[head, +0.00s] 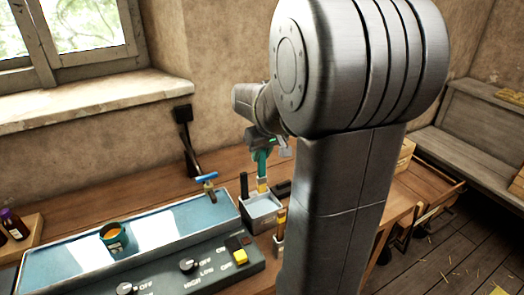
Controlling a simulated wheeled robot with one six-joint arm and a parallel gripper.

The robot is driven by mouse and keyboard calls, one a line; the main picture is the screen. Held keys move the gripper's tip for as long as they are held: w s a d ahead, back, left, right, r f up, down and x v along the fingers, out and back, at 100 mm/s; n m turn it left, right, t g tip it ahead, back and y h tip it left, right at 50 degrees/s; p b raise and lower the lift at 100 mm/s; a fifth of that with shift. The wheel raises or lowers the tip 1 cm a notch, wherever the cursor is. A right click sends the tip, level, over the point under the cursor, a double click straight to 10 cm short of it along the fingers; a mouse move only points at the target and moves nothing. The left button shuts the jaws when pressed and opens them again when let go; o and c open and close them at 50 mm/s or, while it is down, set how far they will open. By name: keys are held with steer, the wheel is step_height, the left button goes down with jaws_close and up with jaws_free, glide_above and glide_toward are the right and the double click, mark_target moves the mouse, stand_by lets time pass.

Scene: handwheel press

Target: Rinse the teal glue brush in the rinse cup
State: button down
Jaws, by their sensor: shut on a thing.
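My gripper (264,146) is shut on the teal glue brush (261,163), whose handle hangs down from the jaws with pale bristles at the lower end. The brush is roughly upright, with its bristles over or at the opening of a square grey container (262,224) holding pale liquid, which looks like the rinse cup. I cannot tell whether the bristles touch the liquid. My arm hides part of the bench to the right.
A long blue tray (60,265) holds a teal cup (113,246) with an orange inside. A blue-handled tap (207,181) stands behind a control panel (163,284) with knobs. Another yellowish brush (281,220) stands just right of the container. Dark bottles (14,224) stand far left.

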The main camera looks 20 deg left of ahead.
mark_target(263, 178)
steer(key=shift+f+b, duration=4)
steer(key=shift+f, duration=1.5)
steer(key=shift+w+d, duration=0.35)
steer(key=shift+w, duration=0.05)
steer(key=shift+s+a, duration=0.65)
steer(key=shift+s, duration=0.15)
steer(key=shift+w+d, duration=0.65)
steer(key=shift+w, duration=0.15)
steer(key=shift+s+a, duration=0.35)
steer(key=shift+s, duration=0.1)
steer(key=shift+r, duration=0.15)
